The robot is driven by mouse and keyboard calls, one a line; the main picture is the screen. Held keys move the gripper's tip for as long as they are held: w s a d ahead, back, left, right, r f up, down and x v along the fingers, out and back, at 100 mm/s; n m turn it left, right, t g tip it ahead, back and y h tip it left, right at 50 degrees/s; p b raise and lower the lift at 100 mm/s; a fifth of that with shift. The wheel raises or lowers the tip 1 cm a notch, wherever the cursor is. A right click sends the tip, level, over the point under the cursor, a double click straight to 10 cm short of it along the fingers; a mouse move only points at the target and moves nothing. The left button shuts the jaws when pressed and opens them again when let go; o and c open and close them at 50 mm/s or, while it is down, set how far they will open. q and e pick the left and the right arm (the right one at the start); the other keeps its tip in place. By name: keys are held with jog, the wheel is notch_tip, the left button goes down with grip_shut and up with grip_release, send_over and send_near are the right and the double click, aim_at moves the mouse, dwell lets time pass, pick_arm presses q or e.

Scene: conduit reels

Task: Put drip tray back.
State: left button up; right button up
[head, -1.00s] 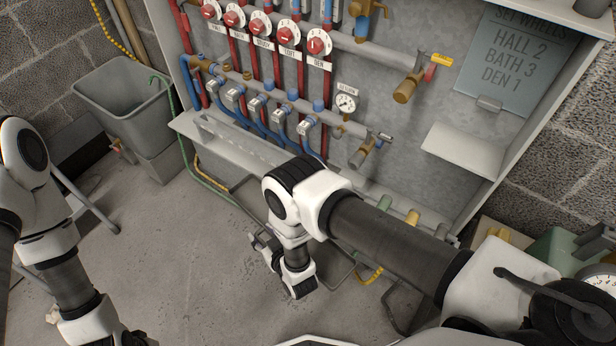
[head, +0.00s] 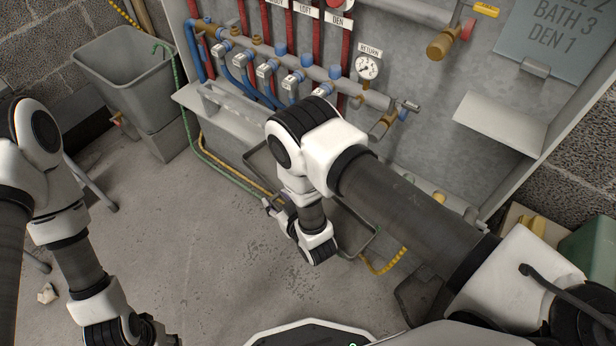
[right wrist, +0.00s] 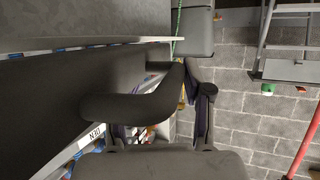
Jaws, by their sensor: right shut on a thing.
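The drip tray (head: 355,217) shows as a dark-rimmed grey shape low in front of the wall panel, largely hidden behind my right arm. My right gripper (head: 272,208) is at its near left side and is shut on it. In the right wrist view a thick dark bar handle (right wrist: 130,107) on a flat grey wall lies across the jaws, with one finger (right wrist: 198,105) visible beside it. I cannot tell whether the tray touches the floor. My left gripper (head: 150,332) is at the bottom edge, partly cut off, over the floor.
A long grey ledge (head: 228,117) runs under the manifold of blue pipes and a gauge (head: 367,66). A grey bucket (head: 135,70) stands at the left back. Green and yellow hoses run along the panel's foot. The floor at front left is mostly clear.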

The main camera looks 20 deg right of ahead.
jog(key=shift+w+d+f+b, duration=0.2)
jog(key=shift+w+d+b, duration=0.55)
jog(key=shift+b, duration=2.55)
jog(key=shift+w+d+f+b, duration=0.15)
jog(key=shift+w+d+b, duration=0.55)
jog(key=shift+b, duration=2.55)
jog(key=d, duration=0.1)
jog(key=w+d+b, duration=0.1)
jog(key=d, duration=0.1)
jog(key=w+d, duration=0.1)
jog(key=shift+w+d+r+b, duration=0.15)
jog(key=shift+w+r+b, duration=0.1)
jog(key=shift+r+b, duration=0.1)
jog(key=w+d+b, duration=0.2)
jog(key=d, duration=0.1)
jog(key=shift+w+d+f, duration=0.15)
jog(key=shift+w+f, duration=0.05)
jog(key=shift+w, duration=0.15)
jog(key=shift+r, duration=0.1)
jog(key=o, duration=1.4)
jog(key=shift+c, duration=0.2)
